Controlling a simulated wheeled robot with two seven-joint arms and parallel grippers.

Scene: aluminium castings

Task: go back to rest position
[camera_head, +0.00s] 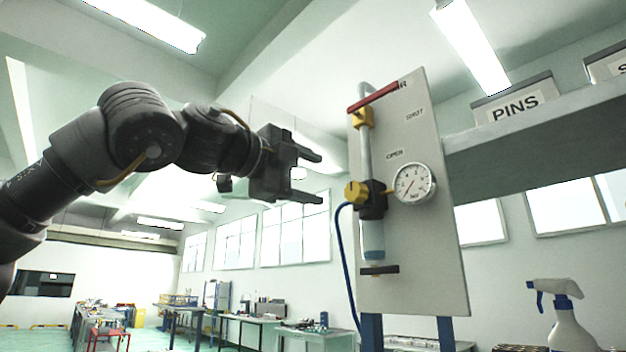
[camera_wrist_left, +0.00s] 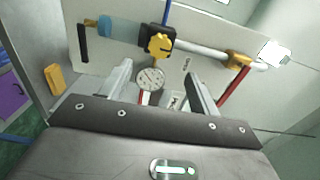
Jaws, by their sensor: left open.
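My left gripper (camera_head: 307,176) is raised in the air to the left of the air panel (camera_head: 425,255), with its jaws open and empty, apart from the panel. The panel carries a red lever (camera_head: 374,97) on a brass valve, a yellow knob (camera_head: 355,193) and a round gauge (camera_head: 413,183). In the left wrist view the two fingers of the left gripper (camera_wrist_left: 160,82) stand apart, with the gauge (camera_wrist_left: 150,78) showing between them, the yellow knob (camera_wrist_left: 159,45) above and the red lever (camera_wrist_left: 234,86) to the right. My right gripper is not in view.
A shelf (camera_head: 540,128) with a bin labelled PINS (camera_head: 515,108) stands right of the panel. A white spray bottle (camera_head: 566,320) is at the lower right. A blue hose (camera_head: 343,260) hangs from the panel. Workbenches (camera_head: 245,322) stand far behind.

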